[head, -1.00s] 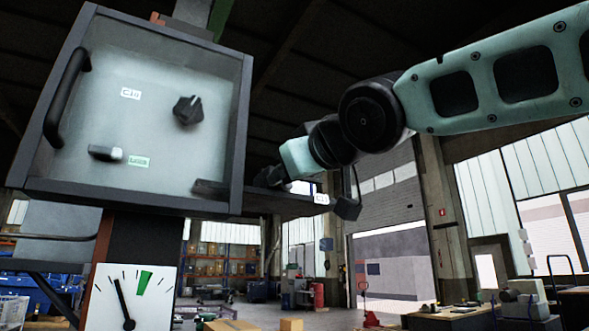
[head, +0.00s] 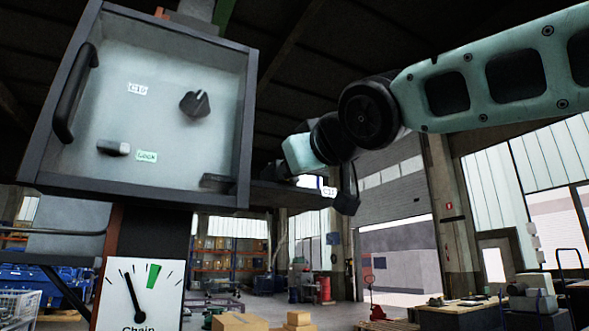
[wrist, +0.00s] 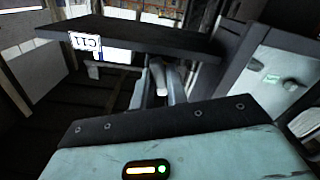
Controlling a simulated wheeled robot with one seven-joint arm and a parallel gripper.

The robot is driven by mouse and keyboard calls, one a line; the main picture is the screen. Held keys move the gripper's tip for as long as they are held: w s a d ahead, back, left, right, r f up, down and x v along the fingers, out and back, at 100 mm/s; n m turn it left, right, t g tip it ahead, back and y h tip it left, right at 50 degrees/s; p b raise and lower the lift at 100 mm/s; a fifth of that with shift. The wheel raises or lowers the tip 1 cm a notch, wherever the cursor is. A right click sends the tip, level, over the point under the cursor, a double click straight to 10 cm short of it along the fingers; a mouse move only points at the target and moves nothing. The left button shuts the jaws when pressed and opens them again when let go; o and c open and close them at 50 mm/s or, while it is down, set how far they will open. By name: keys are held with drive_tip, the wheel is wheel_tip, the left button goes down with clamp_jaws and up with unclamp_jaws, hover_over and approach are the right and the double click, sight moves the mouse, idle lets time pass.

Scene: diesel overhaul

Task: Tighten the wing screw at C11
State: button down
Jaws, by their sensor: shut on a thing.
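The C11 label (head: 329,191) sits on the end of a dark arm-like plate (head: 290,194) beside the glass-fronted box. The label shows upside down in the wrist view (wrist: 85,42), on the plate's edge. My gripper (wrist: 163,88) is under that plate in the wrist view, its fingers closed on a small pale piece, likely the wing screw (wrist: 159,76). The fingers cover most of it, so its turn angle cannot be read.
The glass-fronted box (head: 245,130) carries a C10 label, a dark knob (head: 195,104) and a Lock-like green tag (head: 147,156). A dial gauge (head: 137,290) marked "Chain" stands below. Open hall space lies to the right of the plate.

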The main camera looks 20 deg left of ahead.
drive_tip(key=m+b, duration=0.2)
drive_tip(key=m, duration=0.2)
drive_tip(key=shift+m, duration=0.3)
drive_tip(key=m+b, duration=0.2)
drive_tip(key=m, duration=0.2)
drive_tip(key=shift+m, duration=0.4)
